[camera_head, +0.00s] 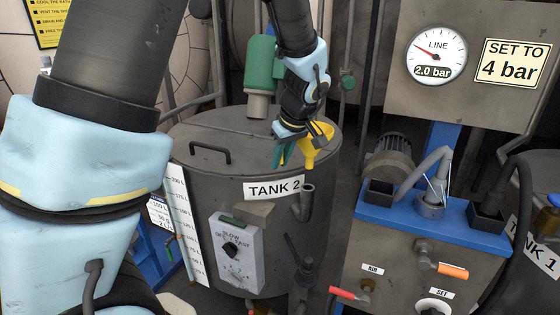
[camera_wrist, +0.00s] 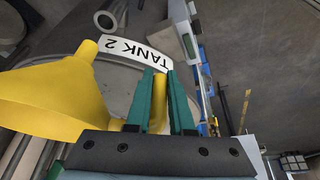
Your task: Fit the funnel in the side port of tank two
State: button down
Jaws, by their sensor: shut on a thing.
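The yellow funnel (camera_head: 318,138) is held over the front right edge of tank two (camera_head: 205,190), its narrow end pointing down. My gripper (camera_head: 284,153) is shut on a yellow part of the funnel, which shows between the green fingers (camera_wrist: 160,102) in the wrist view. The funnel's cone (camera_wrist: 48,98) fills the left of that view. The side port (camera_head: 306,198) is a grey upturned pipe on the tank's right side, below the spout in the head view. Its open mouth (camera_wrist: 105,20) also shows in the wrist view, near the spout tip but apart from it.
A lid handle (camera_head: 210,150) and a green cylinder (camera_head: 262,68) stand at the tank top. A control box (camera_head: 237,250) is on its front. A blue-topped panel (camera_head: 425,215) with hoses stands to the right, with floor space between.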

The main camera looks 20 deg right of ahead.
jog(key=shift+f+b, duration=2.3)
jog(key=shift+f, duration=0.5)
jog(key=shift+b, duration=0.55)
jog(key=shift+f+b, duration=2.35)
jog(key=shift+f, duration=0.25)
jog(key=c, duration=0.7)
grip_release()
jog(key=b+v, duration=0.1)
jog(key=v, duration=0.9)
jog(key=shift+r, duration=0.4)
jog(key=shift+s, duration=0.2)
